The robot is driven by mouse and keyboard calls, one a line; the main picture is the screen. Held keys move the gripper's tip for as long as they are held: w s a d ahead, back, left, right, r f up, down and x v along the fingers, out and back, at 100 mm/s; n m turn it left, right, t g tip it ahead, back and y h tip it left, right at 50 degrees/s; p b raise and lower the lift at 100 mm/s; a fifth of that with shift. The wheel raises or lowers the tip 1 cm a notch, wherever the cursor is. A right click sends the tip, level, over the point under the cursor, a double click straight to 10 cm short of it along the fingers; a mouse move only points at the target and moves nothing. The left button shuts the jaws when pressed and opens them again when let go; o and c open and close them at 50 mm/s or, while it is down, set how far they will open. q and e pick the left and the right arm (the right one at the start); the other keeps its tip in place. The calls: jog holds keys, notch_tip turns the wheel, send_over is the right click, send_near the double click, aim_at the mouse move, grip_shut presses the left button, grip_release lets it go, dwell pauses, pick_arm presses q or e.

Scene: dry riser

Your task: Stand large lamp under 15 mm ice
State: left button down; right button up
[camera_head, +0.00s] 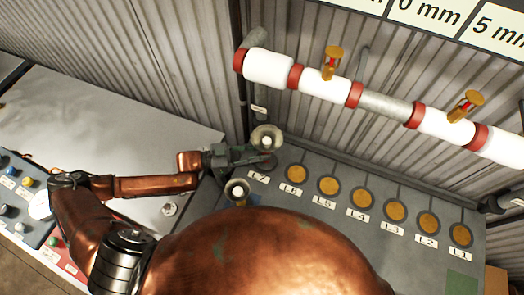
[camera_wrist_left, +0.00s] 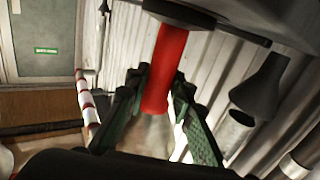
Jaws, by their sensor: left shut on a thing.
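A lamp with a wide grey-green bowl and a pale bulb (camera_head: 266,138) is at the fingertips of my left gripper (camera_head: 250,156), close to the spot labelled L7. In the left wrist view, a red cylinder (camera_wrist_left: 165,70) under a dark flange stands between the green fingers of my left gripper (camera_wrist_left: 150,110), which is shut on it. I take it as the lamp's stem. White ice sleeves (camera_head: 268,68) with red bands sit on the pipe. I cannot read a 15 mm sign; a cropped "0 mm" sign (camera_head: 428,12) and "5 mm" sign (camera_head: 498,28) show. My right gripper is out of view.
A smaller lamp (camera_head: 237,190) stands nearer me; a dark funnel-shaped lamp (camera_wrist_left: 262,92) shows in the wrist view. Several orange discs (camera_head: 328,185), labelled L1 to L6, lie on the grey bench (camera_head: 310,225). Brass fittings (camera_head: 332,62) rise from the pipe. Corrugated wall stands behind.

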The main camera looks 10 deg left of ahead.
pick_arm(q)
jog(key=c, duration=1.7)
grip_release()
jog(key=shift+r, duration=0.1)
jog(key=shift+r, duration=0.3)
jog(key=shift+s+a+r+p, duration=0.1)
jog(key=shift+a+r+p, duration=0.15)
jog(key=shift+a+p, duration=0.05)
jog(key=v, duration=0.5)
jog(key=shift+s+a+f, duration=0.1)
jog(key=shift+s+a, duration=0.05)
jog(key=shift+a, duration=0.15)
jog(key=shift+s+a, duration=0.25)
jog(key=shift+a, duration=0.35)
